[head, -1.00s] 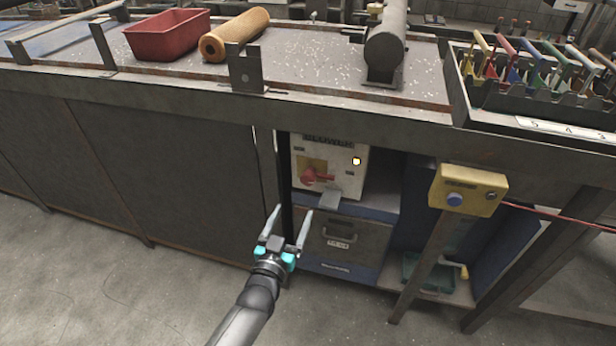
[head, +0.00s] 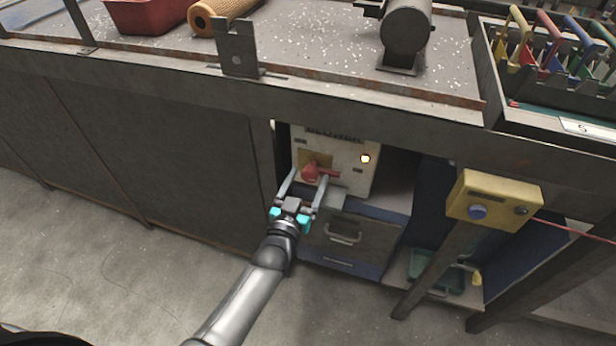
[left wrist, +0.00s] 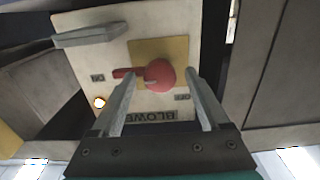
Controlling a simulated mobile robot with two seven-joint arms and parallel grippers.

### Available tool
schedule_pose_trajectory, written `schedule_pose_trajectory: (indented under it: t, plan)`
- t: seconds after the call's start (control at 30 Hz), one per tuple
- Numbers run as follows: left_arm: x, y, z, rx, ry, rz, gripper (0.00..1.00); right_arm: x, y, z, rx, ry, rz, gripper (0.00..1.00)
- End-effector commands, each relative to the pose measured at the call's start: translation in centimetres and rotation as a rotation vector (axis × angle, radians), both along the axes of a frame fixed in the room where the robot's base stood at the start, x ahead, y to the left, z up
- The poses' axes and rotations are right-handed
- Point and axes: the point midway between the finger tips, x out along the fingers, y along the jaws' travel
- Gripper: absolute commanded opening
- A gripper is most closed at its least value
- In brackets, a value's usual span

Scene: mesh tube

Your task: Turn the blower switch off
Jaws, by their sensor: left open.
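The blower box (head: 345,178) is a pale panel under the bench, labelled BLOWER. Its red rotary switch (head: 312,172) sits on a yellow plate, with the handle pointing right in the head view. In the left wrist view the switch (left wrist: 158,76) has its handle pointing left, toward the ON label; the OFF label is on the other side. A lamp (head: 365,158) on the panel is lit. My left gripper (head: 303,178) is open, its fingers reaching toward the switch from below. In the left wrist view the fingers (left wrist: 160,78) stand on either side of the knob. My right gripper is out of view.
A yellow box with a blue button (head: 478,211) stands on a post to the right. The bench edge (head: 300,95) overhangs the panel. A grey drawer unit (head: 350,240) is below it. Floor at lower left is clear.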

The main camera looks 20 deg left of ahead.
Motion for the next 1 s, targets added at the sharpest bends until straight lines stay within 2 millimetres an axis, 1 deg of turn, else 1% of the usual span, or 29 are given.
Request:
schedule_pose_trajectory:
  t: [0.1,0.8,1.0]
  plan:
    - [-0.01,-0.01,0.00,0.000,0.000,0.000,0.79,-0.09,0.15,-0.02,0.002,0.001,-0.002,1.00]
    - [0.01,-0.01,0.02,0.000,0.000,0.000,0.00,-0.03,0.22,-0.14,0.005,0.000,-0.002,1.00]
    - [0.02,-0.01,0.03,-0.003,-0.001,-0.001,0.00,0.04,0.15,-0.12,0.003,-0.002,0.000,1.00]
